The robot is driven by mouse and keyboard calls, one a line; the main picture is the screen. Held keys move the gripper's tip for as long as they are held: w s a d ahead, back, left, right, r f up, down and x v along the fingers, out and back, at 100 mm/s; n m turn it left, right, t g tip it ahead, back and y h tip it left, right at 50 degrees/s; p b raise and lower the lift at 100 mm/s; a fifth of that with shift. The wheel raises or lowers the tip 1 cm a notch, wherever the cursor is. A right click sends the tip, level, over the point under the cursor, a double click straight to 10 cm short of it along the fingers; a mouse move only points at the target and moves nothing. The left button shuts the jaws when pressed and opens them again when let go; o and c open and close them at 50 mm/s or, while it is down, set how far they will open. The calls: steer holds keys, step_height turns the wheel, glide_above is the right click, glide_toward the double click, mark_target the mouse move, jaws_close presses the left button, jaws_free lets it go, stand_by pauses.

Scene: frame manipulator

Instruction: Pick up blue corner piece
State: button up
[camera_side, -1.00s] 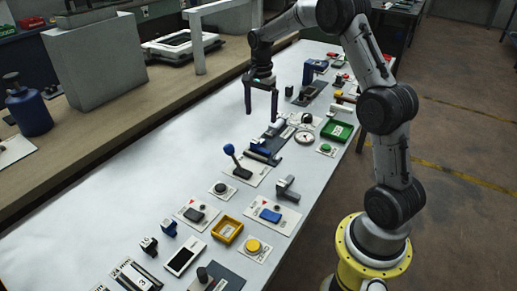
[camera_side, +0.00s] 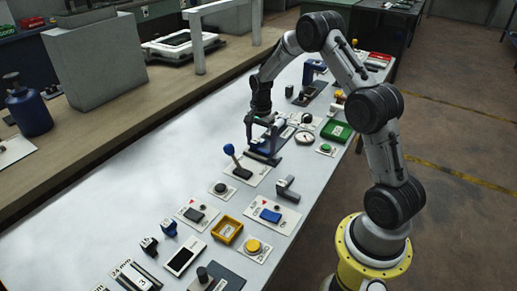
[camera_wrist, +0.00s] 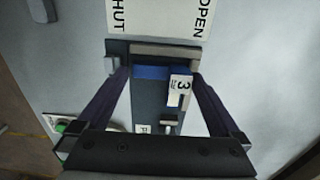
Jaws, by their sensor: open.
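A blue piece (camera_wrist: 150,72) lies on a dark fixture plate (camera_wrist: 142,104) in the wrist view, between my gripper's fingers. My gripper (camera_wrist: 157,78) is open, one finger on each side of the plate, and nothing is clearly held. In the side view my gripper (camera_side: 262,138) is low over the same dark fixture (camera_side: 264,160), which partly hides the blue piece. I cannot tell whether the fingers touch it.
A round dial (camera_side: 304,137) and a green tray (camera_side: 336,130) are to the right.

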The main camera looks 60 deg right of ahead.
steer(key=shift+f, duration=0.4)
steer(key=shift+c, duration=0.3)
steer(key=c, duration=0.9)
steer(key=shift+c, duration=0.5)
steer(key=shift+r, duration=0.2)
